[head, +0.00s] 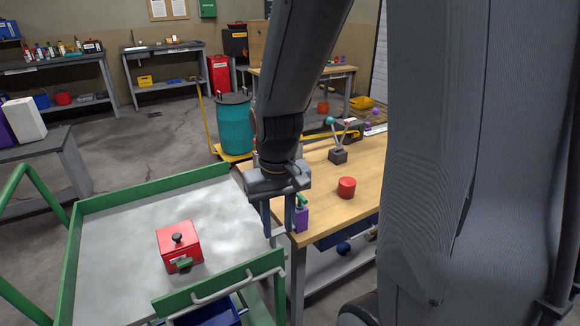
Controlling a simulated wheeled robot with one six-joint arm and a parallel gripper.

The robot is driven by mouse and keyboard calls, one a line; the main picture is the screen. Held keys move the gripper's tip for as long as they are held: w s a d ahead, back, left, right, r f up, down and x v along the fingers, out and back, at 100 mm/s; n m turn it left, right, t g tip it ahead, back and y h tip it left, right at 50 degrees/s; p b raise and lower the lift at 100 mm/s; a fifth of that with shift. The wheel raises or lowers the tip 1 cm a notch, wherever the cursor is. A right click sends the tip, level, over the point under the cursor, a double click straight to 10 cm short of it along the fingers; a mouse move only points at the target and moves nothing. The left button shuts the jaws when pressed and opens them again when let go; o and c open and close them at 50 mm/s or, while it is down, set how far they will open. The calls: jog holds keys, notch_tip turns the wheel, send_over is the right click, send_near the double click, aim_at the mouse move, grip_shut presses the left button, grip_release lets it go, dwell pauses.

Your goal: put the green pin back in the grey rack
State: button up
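A small dark grey block (338,156), which may be the grey rack, stands on the wooden workbench. Thin pins rise from it at slants; one has a teal-green ball head (330,120), possibly the green pin, but I cannot tell for sure. Another has a red and white head (350,121). My gripper (279,232) points down near the bench's front left corner, with its two fingers apart and nothing visible between them. A purple item with a green top (301,217) stands at the bench corner, just right of the fingers and partly hidden by them.
A red cylinder (347,187) stands on the wooden workbench (372,165). A green-edged grey cart (125,235) on the left carries a red box (178,247) with a dark knob. A teal drum (236,125) stands behind. My arm hides part of the bench.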

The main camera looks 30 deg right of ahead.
aim_at(300, 195)
jog(key=w+d+r+m+p, duration=0.1)
jog(key=w+d+p, duration=0.1)
jog(key=w+d, duration=0.1)
jog(key=w+d+r+m+p, duration=0.1)
jog(key=w+d+r+p, duration=0.1)
jog(key=w+d, duration=0.1)
jog(key=w+d+r+p, duration=0.1)
jog(key=w+d+p, duration=0.1)
jog(key=d, duration=0.3)
jog(key=shift+w+d+r+m+t+h, duration=0.1)
jog(key=shift+w+r+m+t+h, duration=0.2)
jog(key=shift+w+r+m+t, duration=0.1)
jog(key=shift+w+d+f+p, duration=0.1)
jog(key=shift+w+f+p, duration=0.15)
jog(key=shift+f, duration=1)
jog(key=shift+w+d+f+p, duration=0.15)
jog(key=shift+f+p, duration=0.2)
jog(key=shift+f, duration=0.95)
jog(key=shift+w+a+f+p, duration=0.1)
jog(key=shift+w+f+p, duration=0.15)
jog(key=shift+f, duration=1)
jog(key=shift+s, duration=0.1)
grip_shut()
